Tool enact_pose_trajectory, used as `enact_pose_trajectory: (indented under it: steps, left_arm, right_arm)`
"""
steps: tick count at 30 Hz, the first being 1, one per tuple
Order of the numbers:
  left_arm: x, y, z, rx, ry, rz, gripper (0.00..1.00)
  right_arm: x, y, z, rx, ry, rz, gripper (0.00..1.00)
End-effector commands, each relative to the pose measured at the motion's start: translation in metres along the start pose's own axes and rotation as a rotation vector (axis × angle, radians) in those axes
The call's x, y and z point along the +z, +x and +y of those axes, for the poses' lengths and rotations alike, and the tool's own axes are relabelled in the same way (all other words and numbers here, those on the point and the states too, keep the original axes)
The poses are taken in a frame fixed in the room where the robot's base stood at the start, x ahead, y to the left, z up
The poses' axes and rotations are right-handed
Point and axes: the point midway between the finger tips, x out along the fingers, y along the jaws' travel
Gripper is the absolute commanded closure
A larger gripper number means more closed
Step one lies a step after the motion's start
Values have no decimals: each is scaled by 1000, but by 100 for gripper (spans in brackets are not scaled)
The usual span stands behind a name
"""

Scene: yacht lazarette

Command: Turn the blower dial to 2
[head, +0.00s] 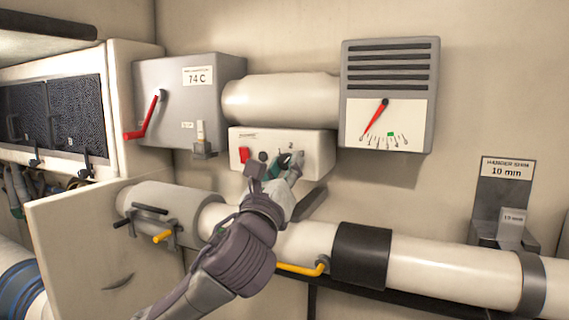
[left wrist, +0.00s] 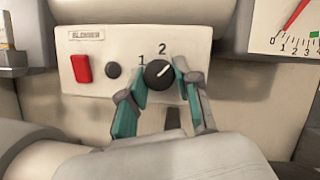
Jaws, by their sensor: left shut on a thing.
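The blower box (head: 318,148) is a white panel on the wall; it fills the upper middle of the left wrist view (left wrist: 90,45). Its black dial (left wrist: 158,75) has a white pointer line slanting up and to the right. The label 1 (left wrist: 141,61) is at the dial's upper left and the label 2 (left wrist: 162,47) is above it. My left gripper (head: 288,160) is shut on the dial, with one teal finger on each side in the left wrist view (left wrist: 160,77). In the head view the gripper mostly hides the dial. My right gripper is not in view.
A red switch (left wrist: 81,68) and a black knob (left wrist: 113,70) sit left of the dial. A gauge (head: 388,125) with a red needle hangs at upper right. A grey box (head: 180,80) with a red lever is at left. A large white pipe (head: 430,270) runs below.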

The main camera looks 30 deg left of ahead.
Motion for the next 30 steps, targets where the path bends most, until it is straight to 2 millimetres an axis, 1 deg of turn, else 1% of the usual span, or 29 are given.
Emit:
enact_pose_trajectory:
  steps: [1, 9, 18, 24, 30]
  left_arm:
    - [2, 1, -2, 16, -45, 0, 100]
    - [3, 1, -4, 114, -282, -1, 100]
    - [3, 1, -4, 207, -504, -1, 100]
    - [3, 1, -4, 249, -601, -1, 100]
    - [3, 1, -4, 271, -654, -2, 100]
  right_arm:
    - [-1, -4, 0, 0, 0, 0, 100]
    - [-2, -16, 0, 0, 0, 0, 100]
    - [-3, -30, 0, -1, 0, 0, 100]
    - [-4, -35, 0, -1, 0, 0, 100]
    - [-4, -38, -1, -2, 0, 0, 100]
